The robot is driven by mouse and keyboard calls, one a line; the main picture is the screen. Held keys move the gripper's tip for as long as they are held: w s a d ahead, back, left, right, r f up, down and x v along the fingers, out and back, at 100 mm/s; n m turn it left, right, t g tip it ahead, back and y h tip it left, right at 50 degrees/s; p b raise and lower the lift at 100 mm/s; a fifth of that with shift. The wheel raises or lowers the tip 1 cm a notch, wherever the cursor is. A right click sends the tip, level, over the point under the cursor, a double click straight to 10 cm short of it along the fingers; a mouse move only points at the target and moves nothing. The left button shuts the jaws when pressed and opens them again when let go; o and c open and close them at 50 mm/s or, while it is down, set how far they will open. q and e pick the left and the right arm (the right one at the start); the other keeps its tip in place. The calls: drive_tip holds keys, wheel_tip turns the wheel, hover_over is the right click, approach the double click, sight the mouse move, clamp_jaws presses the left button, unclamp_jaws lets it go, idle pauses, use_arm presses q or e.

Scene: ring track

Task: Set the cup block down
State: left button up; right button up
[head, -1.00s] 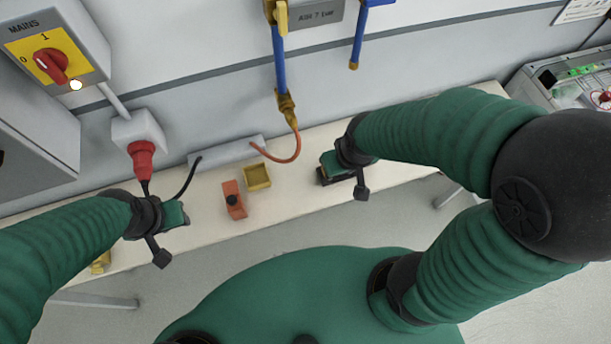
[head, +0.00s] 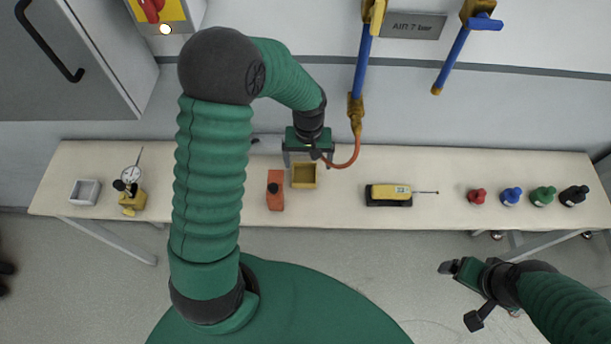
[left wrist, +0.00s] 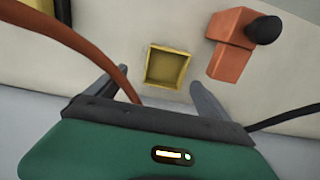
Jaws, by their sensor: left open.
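The cup block looks to be the small yellow open-topped box (head: 304,177), which sits upright and empty on the bench. It also shows in the left wrist view (left wrist: 168,66), ahead of and between the two finger ends. My left gripper (head: 308,160) is open just behind the box, over the bench's rear part; its fingers (left wrist: 148,88) are spread and hold nothing. Whether they touch the box is unclear. My right gripper (head: 447,268) is in front of the bench, apart from everything on it; its jaw gap is not clear.
An orange block with a black knob (head: 275,196) stands close left of the box. An orange hose (head: 350,160) hangs by my left gripper. A yellow instrument (head: 388,195) lies right of it, several coloured bottles (head: 511,196) farther right.

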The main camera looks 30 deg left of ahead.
sight(305, 176)
use_arm(q)
drive_tip(key=f, duration=0.3)
drive_tip(key=s+f, duration=0.1)
drive_tip(key=f, duration=0.1)
drive_tip(key=shift+a+f, duration=0.3)
drive_tip(key=shift+f, duration=0.05)
drive_tip(key=shift+w+f, duration=0.1)
drive_tip(key=shift+f, duration=0.05)
drive_tip(key=c, duration=1.5)
